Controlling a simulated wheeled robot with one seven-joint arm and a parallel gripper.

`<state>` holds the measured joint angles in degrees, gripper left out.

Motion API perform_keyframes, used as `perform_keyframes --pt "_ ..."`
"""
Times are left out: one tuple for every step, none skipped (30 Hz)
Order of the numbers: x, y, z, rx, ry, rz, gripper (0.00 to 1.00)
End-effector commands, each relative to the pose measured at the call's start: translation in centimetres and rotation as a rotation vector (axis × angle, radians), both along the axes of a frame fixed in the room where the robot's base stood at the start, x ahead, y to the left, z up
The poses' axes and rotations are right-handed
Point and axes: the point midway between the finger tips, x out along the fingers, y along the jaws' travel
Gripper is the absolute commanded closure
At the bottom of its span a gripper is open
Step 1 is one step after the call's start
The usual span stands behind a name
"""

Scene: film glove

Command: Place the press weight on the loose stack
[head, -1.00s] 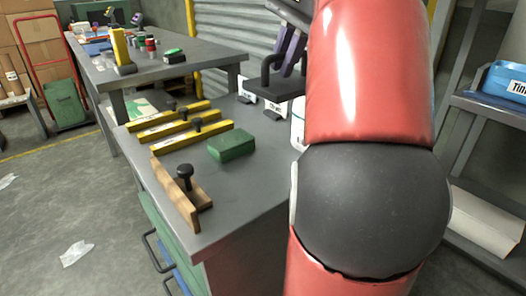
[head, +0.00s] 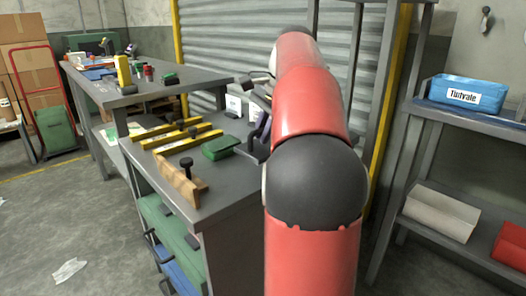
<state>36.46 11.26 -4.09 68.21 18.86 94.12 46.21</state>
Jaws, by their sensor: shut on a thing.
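A dark angular piece (head: 249,149), probably the press weight, is at my gripper (head: 261,130), just right of the green block. My gripper is shut on it, mostly hidden behind my red arm. I cannot tell whether the piece touches the bench. No loose stack is clearly recognisable. White upright cards (head: 233,106) stand at the back of the grey bench (head: 235,185), partly covered by my arm.
A green block (head: 219,147), two yellow bars with black knobs (head: 182,138) and a wooden piece with a black knob (head: 181,186) lie on the bench. A shelf with a blue "Tidvale" pack (head: 469,93) stands right. Floor at left is mostly clear.

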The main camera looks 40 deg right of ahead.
Motion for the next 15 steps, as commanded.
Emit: perform_keyframes --pt "0.2 -0.2 -0.7 0.000 -0.001 -0.001 1.00" --pt "0.4 -0.4 -1.1 -0.001 -0.001 -0.001 1.00" --pt "0.4 -0.4 -1.9 -0.001 -0.002 -0.002 1.00" --pt "0.4 -0.4 -2.3 -0.001 -0.002 -0.002 1.00" --pt "0.4 -0.5 -2.7 -0.001 -0.003 -0.003 1.00" --pt "0.4 -0.5 -3.2 -0.001 -0.002 -0.003 1.00" --pt "0.4 -0.5 -3.5 -0.001 -0.002 -0.004 1.00" --pt "0.4 -0.5 -3.8 -0.001 -0.002 -0.004 1.00" --pt "0.4 -0.5 -4.0 -0.001 -0.002 -0.004 1.00" --pt "0.4 -0.5 -4.0 -0.001 -0.002 -0.004 1.00" --pt "0.4 -0.6 -3.9 -0.002 -0.002 -0.005 1.00" --pt "0.4 -0.6 -3.8 -0.001 -0.002 -0.005 1.00" --pt "0.4 -0.5 -3.7 -0.001 -0.002 -0.005 1.00" --pt "0.3 -0.5 -3.7 -0.001 -0.002 -0.005 1.00" --pt "0.4 -0.5 -3.7 -0.002 -0.002 -0.005 1.00"
